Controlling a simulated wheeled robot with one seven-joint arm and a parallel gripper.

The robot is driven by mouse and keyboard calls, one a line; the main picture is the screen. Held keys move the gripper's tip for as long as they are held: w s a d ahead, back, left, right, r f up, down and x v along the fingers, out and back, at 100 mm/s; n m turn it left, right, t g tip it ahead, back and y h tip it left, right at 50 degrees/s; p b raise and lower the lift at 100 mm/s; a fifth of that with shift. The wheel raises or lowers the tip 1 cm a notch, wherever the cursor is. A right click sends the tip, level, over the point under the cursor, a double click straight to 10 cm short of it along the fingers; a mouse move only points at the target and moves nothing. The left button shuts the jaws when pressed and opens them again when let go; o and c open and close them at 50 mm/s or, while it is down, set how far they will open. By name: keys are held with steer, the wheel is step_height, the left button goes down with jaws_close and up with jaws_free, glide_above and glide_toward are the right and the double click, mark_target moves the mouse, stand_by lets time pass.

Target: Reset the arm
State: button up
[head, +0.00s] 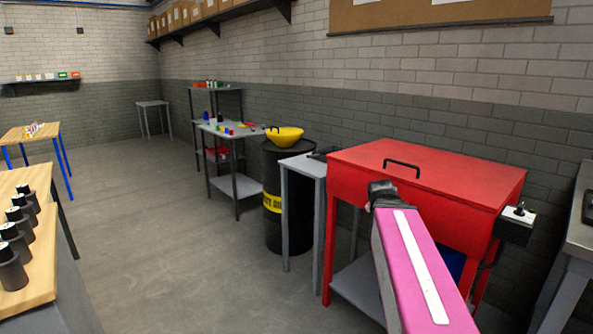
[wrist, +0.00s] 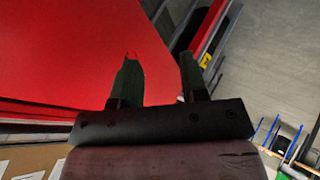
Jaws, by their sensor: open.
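My arm (head: 420,270) reaches forward from the lower right in the head view, pink with a white stripe. Its dark end is in front of the red lidded cabinet (head: 430,178), whose black handle (head: 401,164) is on top. In the wrist view my gripper (wrist: 158,65) has its two dark fingers apart with nothing between them. The red surface of the cabinet (wrist: 70,50) fills the left side behind the fingers. I cannot tell whether any finger touches it. In the head view the fingers are hidden.
A small grey table (head: 303,165) stands left of the cabinet, beside a black barrel (head: 285,215) with a yellow bowl (head: 285,136). A wooden bench (head: 32,268) with several dark cylinders is at left. A grey bench (head: 580,225) is at right. The floor (head: 190,240) in the middle is clear.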

steer(key=s+a+f+m+g+y, duration=0.1)
steer(key=s+a+f+m+g, duration=0.1)
steer(key=f, duration=0.6)
steer(key=s+a+f+m+g+y, duration=0.1)
steer(key=s+a+f+m+g, duration=0.1)
steer(key=s+a+f, duration=0.3)
steer(key=s+a+f+m+g+y, duration=0.1)
steer(key=s+a+f+g, duration=0.3)
steer(key=f, duration=0.7)
steer(key=s+m, duration=0.1)
steer(key=s, duration=0.1)
steer(key=shift+s+a+f+m, duration=0.2)
steer(key=shift+s+f+m, duration=0.1)
steer(key=shift+m, duration=0.1)
